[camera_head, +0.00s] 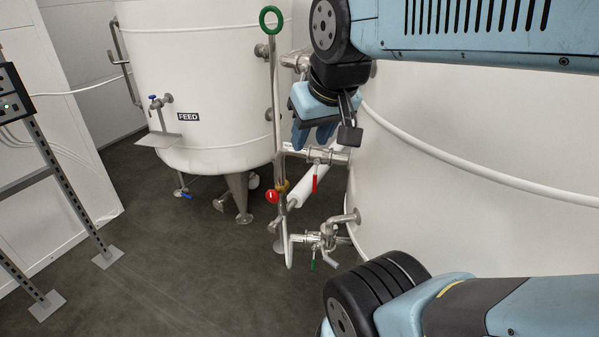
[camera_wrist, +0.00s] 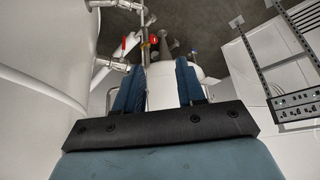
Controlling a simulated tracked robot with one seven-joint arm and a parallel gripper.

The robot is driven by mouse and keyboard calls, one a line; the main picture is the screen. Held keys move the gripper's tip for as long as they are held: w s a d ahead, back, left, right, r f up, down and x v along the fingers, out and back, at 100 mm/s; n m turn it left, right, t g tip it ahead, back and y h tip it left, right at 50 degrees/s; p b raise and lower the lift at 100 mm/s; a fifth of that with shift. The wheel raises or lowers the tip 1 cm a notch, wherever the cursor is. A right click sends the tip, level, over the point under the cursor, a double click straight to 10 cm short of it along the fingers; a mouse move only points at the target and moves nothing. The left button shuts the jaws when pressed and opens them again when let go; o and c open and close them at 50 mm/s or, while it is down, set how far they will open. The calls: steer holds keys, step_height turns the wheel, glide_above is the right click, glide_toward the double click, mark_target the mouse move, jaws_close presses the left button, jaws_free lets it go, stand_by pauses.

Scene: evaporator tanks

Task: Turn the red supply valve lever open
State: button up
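The red supply valve lever (camera_head: 314,178) hangs straight down from a steel valve (camera_head: 318,155) on a pipe beside the large white tank at right. In the wrist view a red lever (camera_wrist: 124,44) shows beyond the left finger. My gripper (camera_head: 315,143) is above and just in front of the valve pipe, with its fingers pointing down. In the wrist view my gripper (camera_wrist: 160,66) has its two blue fingers well apart and nothing between them. I see no contact with the lever. The exact gap between the gripper and the lever is hard to tell.
A round red tag or knob (camera_head: 271,196) is on the upright pipe left of the lever. A green lever (camera_head: 313,262) is on a lower valve. A green ring handle (camera_head: 271,20) tops a tall rod. The FEED tank (camera_head: 215,80) stands behind.

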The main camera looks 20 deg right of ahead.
steer(key=shift+w, duration=0.2)
steer(key=shift+w, duration=0.1)
steer(key=n+g+h, duration=0.5)
steer(key=n+h, duration=0.9)
steer(key=h, duration=0.1)
glide_toward(314, 193)
steer(key=s+r, duration=1)
steer(key=r, duration=0.3)
steer(key=w+a+f+n+t+h, duration=0.1)
steer(key=w+f+n+t, duration=0.1)
steer(key=f+n+t, duration=0.25)
steer(key=w+a+f+n+t, duration=0.1)
steer(key=w+f+n+t, duration=0.2)
steer(key=f+n, duration=0.25)
steer(key=shift+m, duration=0.3)
steer(key=x, duration=0.9)
steer(key=f+x, duration=0.1)
steer(key=x, duration=0.3)
steer(key=shift+w+d, duration=0.2)
steer(key=shift+d, duration=0.1)
